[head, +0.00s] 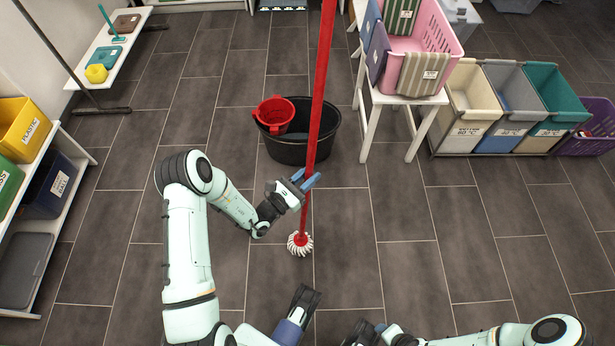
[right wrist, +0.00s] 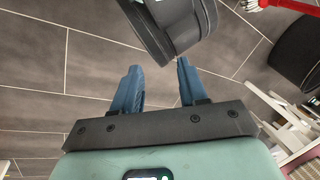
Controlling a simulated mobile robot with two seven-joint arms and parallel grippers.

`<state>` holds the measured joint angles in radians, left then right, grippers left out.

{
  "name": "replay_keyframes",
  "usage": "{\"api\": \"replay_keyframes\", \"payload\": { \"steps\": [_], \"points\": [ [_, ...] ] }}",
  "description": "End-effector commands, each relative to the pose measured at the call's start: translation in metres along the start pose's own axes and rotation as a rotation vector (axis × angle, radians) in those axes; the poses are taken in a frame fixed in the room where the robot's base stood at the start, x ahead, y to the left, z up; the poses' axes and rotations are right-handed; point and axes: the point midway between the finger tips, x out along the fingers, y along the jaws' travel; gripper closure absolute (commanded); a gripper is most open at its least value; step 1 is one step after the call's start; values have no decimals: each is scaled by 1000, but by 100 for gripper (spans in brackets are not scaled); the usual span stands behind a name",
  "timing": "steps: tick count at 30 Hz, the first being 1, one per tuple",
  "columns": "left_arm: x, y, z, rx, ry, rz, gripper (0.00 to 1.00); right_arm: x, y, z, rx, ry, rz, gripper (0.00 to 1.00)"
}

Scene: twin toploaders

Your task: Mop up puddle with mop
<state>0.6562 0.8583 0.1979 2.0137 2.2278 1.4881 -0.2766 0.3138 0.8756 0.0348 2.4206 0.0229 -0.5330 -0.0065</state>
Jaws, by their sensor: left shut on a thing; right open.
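The mop has a long red handle (head: 319,85) and a white-and-red striped head (head: 300,243). It stands nearly upright, with its head low at the floor; I cannot tell whether it touches. My left gripper (head: 308,181) is shut on the handle, a little above the head. My right gripper (right wrist: 158,78) is open and empty in the right wrist view, with a dark rounded part of my own arm just beyond its fingers. I cannot make out a puddle on the dark tiles.
A black tub (head: 288,148) with a red bucket (head: 274,115) in it stands behind the mop. A white stool (head: 371,92) holds a pink basket (head: 438,40). Several sorting bins (head: 467,135) stand at right, a shelf (head: 65,185) at left. The floor right of the mop is clear.

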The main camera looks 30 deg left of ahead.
Motion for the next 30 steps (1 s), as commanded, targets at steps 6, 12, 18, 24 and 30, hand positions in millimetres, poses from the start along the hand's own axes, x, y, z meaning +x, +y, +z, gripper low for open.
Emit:
{"api": "replay_keyframes", "payload": {
  "steps": [6,12,18,24,30],
  "points": [
    [2,0,17,1,-4,0,100,-15,-5,18,-5,-51,-3,57],
    [3,0,28,1,-4,0,100,-26,-9,33,-8,-96,-5,57],
    [5,0,42,1,-4,0,100,-39,-12,48,-11,-141,-6,57],
    [7,0,58,1,-4,0,100,-54,-16,60,-13,-180,-6,57],
    [7,0,64,1,-4,0,100,-60,-17,67,-15,-204,-5,57]
  ]
}}
